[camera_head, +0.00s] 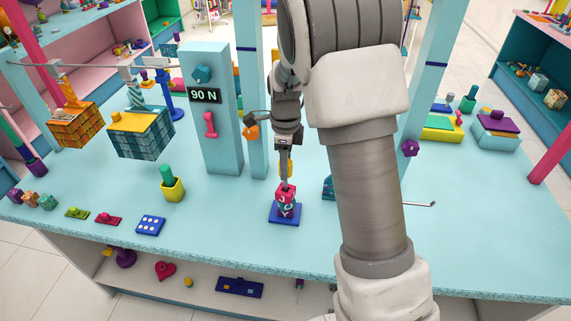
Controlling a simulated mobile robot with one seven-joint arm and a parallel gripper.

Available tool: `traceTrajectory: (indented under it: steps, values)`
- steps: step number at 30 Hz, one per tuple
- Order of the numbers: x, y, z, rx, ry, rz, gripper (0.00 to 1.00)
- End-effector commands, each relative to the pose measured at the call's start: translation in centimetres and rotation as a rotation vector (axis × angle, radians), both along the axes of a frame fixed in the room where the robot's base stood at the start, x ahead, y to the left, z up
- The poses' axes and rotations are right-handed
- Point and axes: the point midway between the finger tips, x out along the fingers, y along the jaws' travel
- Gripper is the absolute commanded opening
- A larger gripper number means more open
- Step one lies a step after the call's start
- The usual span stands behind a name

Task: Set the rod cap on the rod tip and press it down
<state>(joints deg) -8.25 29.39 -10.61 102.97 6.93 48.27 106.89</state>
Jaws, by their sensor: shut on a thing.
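My gripper (286,180) points straight down at the middle of the table. It is shut at the top of a small pink, dark-patterned piece (287,204), which may be the rod cap. This piece is upright over a square blue base (285,220); I cannot tell whether it touches the base. A thin grey rod (418,204) shows to the right of my arm, with a small bent tip at its right end. Its left end is hidden behind my arm. I cannot tell whether this is the task's rod.
A tall light-blue post with a "90 N" sign (205,95) stands left of my gripper. A yellow cup with a green peg (171,185) and a blue dotted block (151,225) are at the front left. Hanging crates (140,138) are farther left. The table's right front is clear.

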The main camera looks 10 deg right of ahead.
Motion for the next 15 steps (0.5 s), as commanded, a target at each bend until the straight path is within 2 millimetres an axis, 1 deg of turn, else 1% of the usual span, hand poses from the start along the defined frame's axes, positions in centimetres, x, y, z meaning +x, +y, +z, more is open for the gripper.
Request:
traceTrajectory:
  steps: [15]
  values:
    - [0.0,0.0,-1.4,0.0,0.001,0.0,0.0]
